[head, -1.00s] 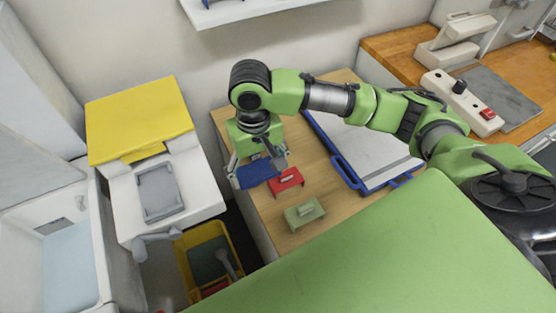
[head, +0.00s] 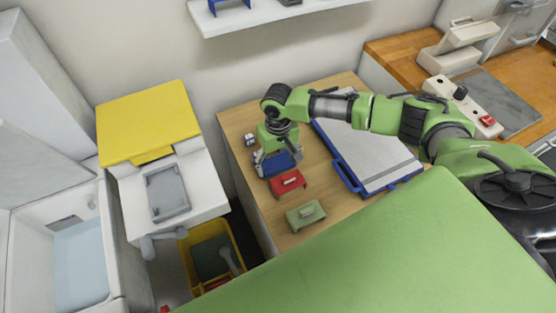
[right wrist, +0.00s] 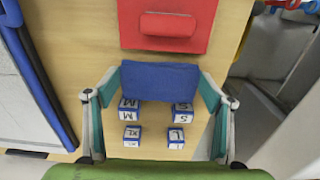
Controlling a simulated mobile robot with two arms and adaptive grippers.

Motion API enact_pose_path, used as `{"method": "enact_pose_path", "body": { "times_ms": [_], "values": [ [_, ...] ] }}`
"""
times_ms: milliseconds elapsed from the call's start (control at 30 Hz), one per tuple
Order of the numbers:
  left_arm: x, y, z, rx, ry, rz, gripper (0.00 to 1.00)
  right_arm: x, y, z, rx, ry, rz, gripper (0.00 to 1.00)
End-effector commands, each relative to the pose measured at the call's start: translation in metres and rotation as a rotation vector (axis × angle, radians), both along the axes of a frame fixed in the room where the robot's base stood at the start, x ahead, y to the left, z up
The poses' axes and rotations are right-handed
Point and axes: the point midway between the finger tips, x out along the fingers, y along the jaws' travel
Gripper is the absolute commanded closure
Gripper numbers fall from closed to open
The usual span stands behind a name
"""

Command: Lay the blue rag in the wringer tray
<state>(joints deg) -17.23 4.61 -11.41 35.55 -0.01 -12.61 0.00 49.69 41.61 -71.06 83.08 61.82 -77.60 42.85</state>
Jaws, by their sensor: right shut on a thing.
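The blue rag (head: 277,164) is in my right gripper (head: 272,164), over the wooden table beside the red piece. In the right wrist view the blue rag (right wrist: 160,79) spans the gap between the two fingertips (right wrist: 158,84), and the gripper is shut on it. I cannot tell whether the rag touches the table. The grey tray (head: 167,190), which looks like the wringer tray, sits empty on a white unit to the left of the table. My left gripper is not in view.
A red piece (head: 288,187) and a green piece (head: 306,216) lie on the wooden table (head: 243,178). Several size-lettered cubes (right wrist: 129,106) stand there too. A blue-framed board (head: 372,148) lies to the right. A yellow bin (head: 239,257) stands between table and white unit.

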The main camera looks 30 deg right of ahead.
Motion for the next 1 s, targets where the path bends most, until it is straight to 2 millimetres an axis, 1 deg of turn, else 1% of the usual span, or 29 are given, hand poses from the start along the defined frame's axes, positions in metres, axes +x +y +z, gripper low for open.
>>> {"method": "enact_pose_path", "body": {
  "times_ms": [367,400,433,800,867,967,1000],
  "values": [
    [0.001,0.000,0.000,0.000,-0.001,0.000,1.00,0.000,0.000,-0.005,0.001,-0.001,0.000,0.50],
    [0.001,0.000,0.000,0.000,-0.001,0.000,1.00,0.000,0.000,-0.004,0.001,-0.002,0.000,0.15],
    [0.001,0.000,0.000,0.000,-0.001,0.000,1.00,0.000,0.000,-0.004,0.000,-0.002,0.000,0.09],
    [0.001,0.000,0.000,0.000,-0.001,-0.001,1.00,0.000,0.000,-0.002,0.000,-0.001,0.000,0.09],
    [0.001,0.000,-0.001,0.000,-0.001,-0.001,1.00,0.000,0.000,0.001,0.001,-0.001,0.000,0.09],
    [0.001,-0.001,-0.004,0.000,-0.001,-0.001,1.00,0.001,0.001,0.013,0.003,-0.003,-0.001,0.09],
    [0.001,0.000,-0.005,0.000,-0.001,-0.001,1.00,0.001,0.001,0.020,0.003,-0.005,0.000,0.09]
  ]
}}
